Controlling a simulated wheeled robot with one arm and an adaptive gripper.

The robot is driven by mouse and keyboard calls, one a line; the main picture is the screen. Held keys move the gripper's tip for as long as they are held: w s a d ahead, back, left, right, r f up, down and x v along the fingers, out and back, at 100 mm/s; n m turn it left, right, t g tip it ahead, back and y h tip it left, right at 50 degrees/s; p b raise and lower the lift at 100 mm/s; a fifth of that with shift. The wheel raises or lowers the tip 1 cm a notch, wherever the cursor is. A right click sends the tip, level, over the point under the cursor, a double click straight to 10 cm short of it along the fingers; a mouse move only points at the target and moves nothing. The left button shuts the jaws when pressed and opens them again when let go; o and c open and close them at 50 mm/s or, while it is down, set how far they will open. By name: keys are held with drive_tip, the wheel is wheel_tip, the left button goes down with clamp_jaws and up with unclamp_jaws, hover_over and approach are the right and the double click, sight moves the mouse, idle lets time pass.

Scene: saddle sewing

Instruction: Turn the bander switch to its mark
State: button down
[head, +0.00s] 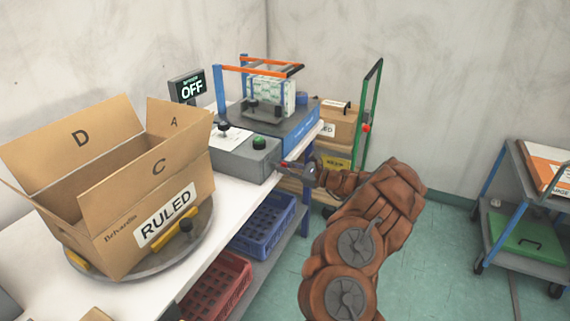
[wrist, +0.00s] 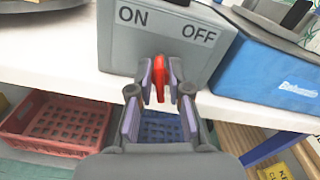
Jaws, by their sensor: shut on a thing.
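The grey bander switch box (wrist: 115,45) has ON printed at left and OFF at right on its front face. Its red switch (wrist: 159,80) sits below and between the labels. My gripper (wrist: 161,76) is shut on the red switch, one finger on each side; the fingers hide part of it. In the head view the switch box (head: 240,160) stands at the bench edge, and my gripper (head: 288,165) reaches it from the right. A small display (head: 188,87) behind reads OFF. I cannot tell the switch's exact angle against its mark.
The blue bander (head: 290,128) with orange-topped posts stands behind the box. An open carton (head: 183,175) marked RULED stands on a turntable at left. Blue (head: 262,222) and red (head: 218,288) crates sit under the bench. A trolley (head: 520,200) stands right, with clear floor between.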

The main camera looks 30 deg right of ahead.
drive_tip(key=shift+m+p, duration=0.5)
drive_tip(key=shift+m, duration=0.8)
drive_tip(key=shift+f, duration=0.1)
drive_tip(key=c, duration=1.1)
unclamp_jaws()
drive_tip(key=v, duration=1.2)
